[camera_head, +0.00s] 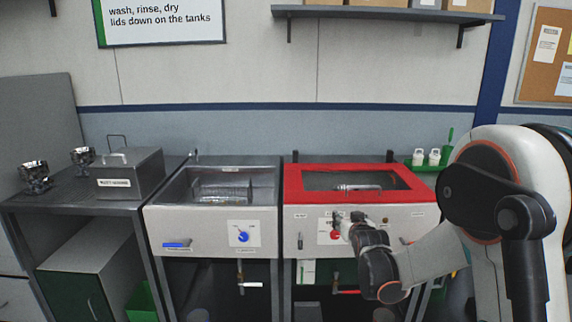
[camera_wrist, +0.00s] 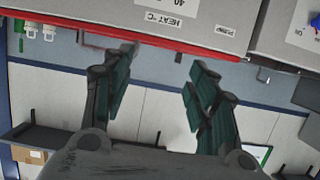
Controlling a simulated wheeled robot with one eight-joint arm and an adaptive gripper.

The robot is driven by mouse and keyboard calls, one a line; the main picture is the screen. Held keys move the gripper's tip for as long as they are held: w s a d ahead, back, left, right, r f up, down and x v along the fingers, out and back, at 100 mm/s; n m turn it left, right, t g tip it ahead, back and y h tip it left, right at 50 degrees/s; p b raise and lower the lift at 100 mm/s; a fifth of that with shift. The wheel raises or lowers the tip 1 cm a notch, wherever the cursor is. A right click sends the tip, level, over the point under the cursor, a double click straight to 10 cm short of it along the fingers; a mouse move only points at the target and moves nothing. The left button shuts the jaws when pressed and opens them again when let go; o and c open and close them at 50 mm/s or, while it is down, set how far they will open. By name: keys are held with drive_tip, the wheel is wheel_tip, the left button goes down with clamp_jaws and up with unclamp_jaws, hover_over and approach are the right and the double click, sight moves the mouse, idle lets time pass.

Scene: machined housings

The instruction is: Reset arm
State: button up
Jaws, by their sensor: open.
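My arm reaches in from the right in the head view. My gripper (camera_head: 345,222) is in front of the panel of the red-framed tank (camera_head: 300,185), close to the red knob (camera_head: 336,235). In the wrist view, which is upside down, my gripper (camera_wrist: 163,78) shows two green-padded fingers spread apart with nothing between them. The tank's panel (camera_wrist: 145,18) with its HEAT label is beyond the fingertips. I cannot tell whether the fingers touch the panel.
An open steel tank (camera_head: 212,190) with a blue knob (camera_head: 243,237) stands to the left. A grey bench (camera_head: 60,200) further left bears a labelled metal box (camera_head: 130,175) and two shiny housings (camera_head: 35,177). White bottles (camera_head: 434,157) stand on a green shelf behind right.

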drive_tip(key=s+r+g, duration=0.2)
drive_tip(key=s+r, duration=0.2)
drive_tip(key=s, duration=0.6)
drive_tip(key=s+r+g, duration=0.2)
drive_tip(key=s+r, duration=0.3)
drive_tip(key=s, duration=0.6)
drive_tip(key=s+f+g, duration=0.1)
drive_tip(key=s+f, duration=0.1)
drive_tip(key=s, duration=1)
drive_tip(key=s+f+g, duration=0.2)
drive_tip(key=s+f, duration=0.1)
drive_tip(key=s, duration=0.9)
drive_tip(key=shift+s, duration=0.25)
